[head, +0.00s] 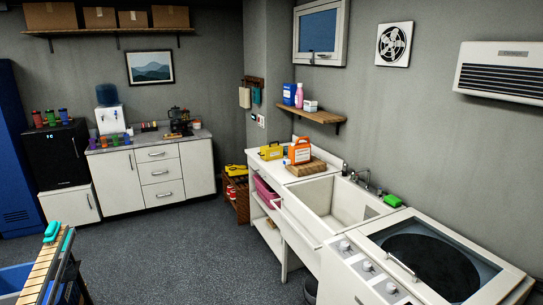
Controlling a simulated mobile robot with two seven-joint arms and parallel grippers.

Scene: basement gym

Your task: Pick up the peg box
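I cannot tell for certain which thing is the peg box. A yellow box (271,152) with a dark marking stands on the white counter left of the sink. A pink basket (266,190) sits on the shelf under that counter, partly hidden by the counter's leg and front. Neither of my grippers is in view, and nothing in view is being held.
An orange jug (300,150) stands close right of the yellow box, by a wooden board (306,169). The sink (335,203) and a top-loading washer (430,265) continue right. A slatted wooden bench (44,274) is at lower left. Grey floor (180,245) between is clear.

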